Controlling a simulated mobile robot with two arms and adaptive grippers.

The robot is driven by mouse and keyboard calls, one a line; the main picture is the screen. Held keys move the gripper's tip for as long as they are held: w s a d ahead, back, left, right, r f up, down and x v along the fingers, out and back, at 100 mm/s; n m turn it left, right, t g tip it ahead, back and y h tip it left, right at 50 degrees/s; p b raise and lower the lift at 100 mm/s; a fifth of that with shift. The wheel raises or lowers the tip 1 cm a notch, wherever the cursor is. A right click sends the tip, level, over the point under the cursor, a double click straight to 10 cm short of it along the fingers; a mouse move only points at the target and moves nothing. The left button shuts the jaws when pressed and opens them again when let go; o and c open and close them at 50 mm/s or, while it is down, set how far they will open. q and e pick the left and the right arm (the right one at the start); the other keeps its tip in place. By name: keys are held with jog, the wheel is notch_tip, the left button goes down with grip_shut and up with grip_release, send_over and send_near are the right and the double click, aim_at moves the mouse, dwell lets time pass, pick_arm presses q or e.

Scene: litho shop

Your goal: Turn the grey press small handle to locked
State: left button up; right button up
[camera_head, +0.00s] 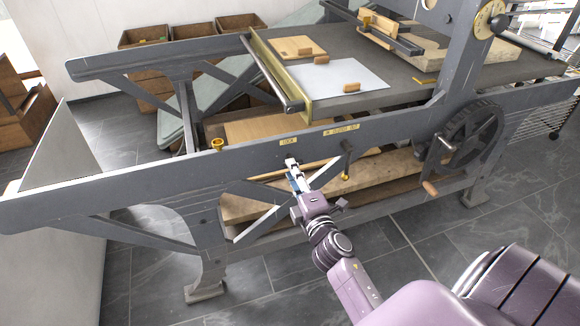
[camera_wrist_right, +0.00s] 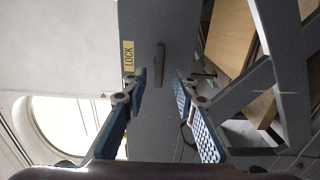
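The grey press (camera_head: 110,172) fills the middle of the head view. Its small handle (camera_wrist_right: 160,65) shows in the right wrist view as a short dark grey bar on the grey side rail, beside the yellow LOCK label (camera_wrist_right: 129,56). The LOCK label also shows in the head view (camera_head: 288,141), just above my right gripper (camera_head: 292,172); there I cannot make out the handle clearly. My right gripper is open, its blue-padded fingers (camera_wrist_right: 159,88) spread either side of the handle's line, with the handle apparently beyond the fingertips. My left gripper is not in view.
A clutch lever with a brass end (camera_head: 346,162) hangs right of my right gripper, below the clutch label (camera_head: 341,129). A black wheel (camera_head: 474,131) with a wooden-gripped crank (camera_head: 430,188) is farther right. Wooden boards (camera_head: 390,166) lie low behind the rail. Floor in front is clear.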

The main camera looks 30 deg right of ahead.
jog(key=v, duration=0.8)
jog(key=shift+s, duration=0.4)
